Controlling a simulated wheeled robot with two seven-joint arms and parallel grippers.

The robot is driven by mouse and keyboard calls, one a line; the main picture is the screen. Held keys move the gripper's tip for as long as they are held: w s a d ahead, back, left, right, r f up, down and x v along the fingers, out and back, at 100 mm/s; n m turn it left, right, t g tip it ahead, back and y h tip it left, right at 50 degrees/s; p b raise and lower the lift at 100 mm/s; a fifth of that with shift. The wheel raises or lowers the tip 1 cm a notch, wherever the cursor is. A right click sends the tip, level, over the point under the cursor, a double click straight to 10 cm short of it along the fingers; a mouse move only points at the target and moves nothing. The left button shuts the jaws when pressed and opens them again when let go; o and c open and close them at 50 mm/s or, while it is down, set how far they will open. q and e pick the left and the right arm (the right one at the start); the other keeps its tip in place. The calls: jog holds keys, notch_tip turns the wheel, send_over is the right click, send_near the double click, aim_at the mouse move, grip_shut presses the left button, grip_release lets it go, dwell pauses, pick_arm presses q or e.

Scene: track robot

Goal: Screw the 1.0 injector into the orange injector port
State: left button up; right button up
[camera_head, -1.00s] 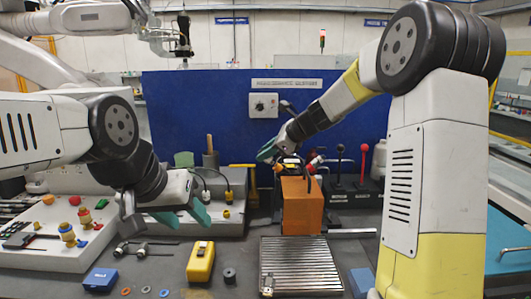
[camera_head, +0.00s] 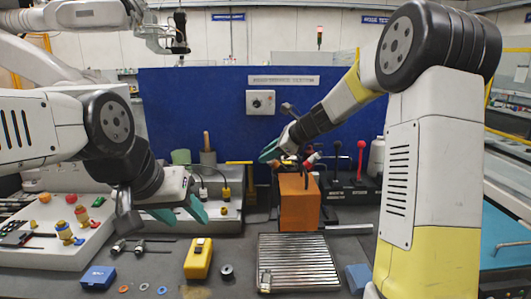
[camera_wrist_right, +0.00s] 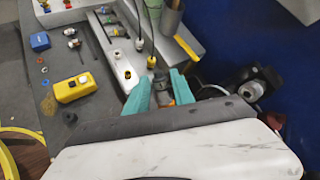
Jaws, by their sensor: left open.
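An orange block (camera_head: 299,207) stands upright on the bench right of centre in the head view. My right gripper (camera_head: 277,152) reaches in just above and behind it. In the right wrist view, its teal fingers (camera_wrist_right: 160,91) stand apart, with a small dark and orange part between them; whether they grip it is unclear. My left gripper (camera_head: 180,211) is open and empty above the bench at the left, teal fingers apart. No 1.0 marking is readable, and I cannot pick out the orange port for certain.
A ribbed metal plate (camera_head: 298,266) lies in front of the orange block. A yellow box (camera_head: 198,258), a blue box (camera_head: 98,277) and small rings (camera_head: 144,287) lie at the front left. Black-based levers (camera_head: 361,165) stand right of the block. A blue panel (camera_head: 190,110) closes the back.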

jog(key=o, duration=0.4)
jog(key=shift+o, duration=0.2)
jog(key=v, duration=0.7)
jog(key=shift+s+d+r, duration=0.2)
jog(key=shift+d+r, duration=0.05)
jog(key=shift+d, duration=0.05)
